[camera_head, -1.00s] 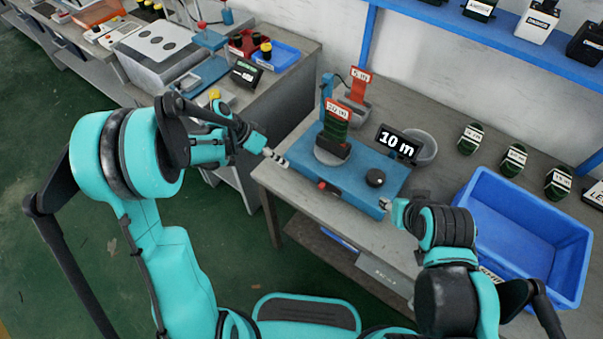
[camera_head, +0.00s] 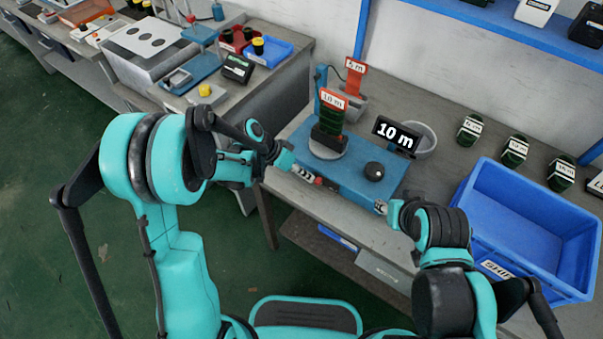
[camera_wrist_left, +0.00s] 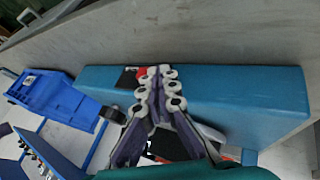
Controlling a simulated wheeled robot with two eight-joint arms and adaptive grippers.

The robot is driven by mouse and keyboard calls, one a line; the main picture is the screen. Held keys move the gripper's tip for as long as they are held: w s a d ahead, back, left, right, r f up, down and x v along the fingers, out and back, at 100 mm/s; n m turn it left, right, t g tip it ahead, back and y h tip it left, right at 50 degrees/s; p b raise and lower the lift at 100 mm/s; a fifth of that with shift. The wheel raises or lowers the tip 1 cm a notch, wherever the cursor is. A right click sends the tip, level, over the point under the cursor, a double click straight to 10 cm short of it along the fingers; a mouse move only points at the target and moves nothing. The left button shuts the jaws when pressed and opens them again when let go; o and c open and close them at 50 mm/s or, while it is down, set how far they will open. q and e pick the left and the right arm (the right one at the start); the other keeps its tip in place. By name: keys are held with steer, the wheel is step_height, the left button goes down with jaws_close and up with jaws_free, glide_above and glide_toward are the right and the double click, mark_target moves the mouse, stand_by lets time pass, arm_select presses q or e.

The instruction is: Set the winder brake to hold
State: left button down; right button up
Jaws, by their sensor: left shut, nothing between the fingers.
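The winder is a blue box (camera_head: 349,180) on the grey bench, with a round turntable, a black knob (camera_head: 374,171) and a "10 m" display (camera_head: 396,136). A dark green coil (camera_head: 331,122) tagged 10 m stands on its turntable. A small red part (camera_head: 319,181), seemingly the brake lever, sits on its front face; it shows red and black in the left wrist view (camera_wrist_left: 143,73). My left gripper (camera_head: 310,177) is shut and empty, its tips at this red part and partly covering it; contact is unclear. My right gripper (camera_head: 382,207) is by the winder's front right corner, too small to read.
A large blue bin (camera_head: 485,235) stands on the bench to the right. Several dark tagged coils (camera_head: 514,151) lie behind it. A side bench with trays (camera_head: 270,53) is at left.

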mark_target(318, 181)
arm_select(q)
steer(key=shift+d, duration=0.1)
steer(key=d, duration=0.1)
steer(key=s+d, duration=0.2)
steer(key=d, duration=0.1)
steer(key=shift+s, duration=0.25)
arm_select(e)
steer(key=shift+f, duration=0.15)
arm_select(q)
steer(key=shift+w, duration=0.1)
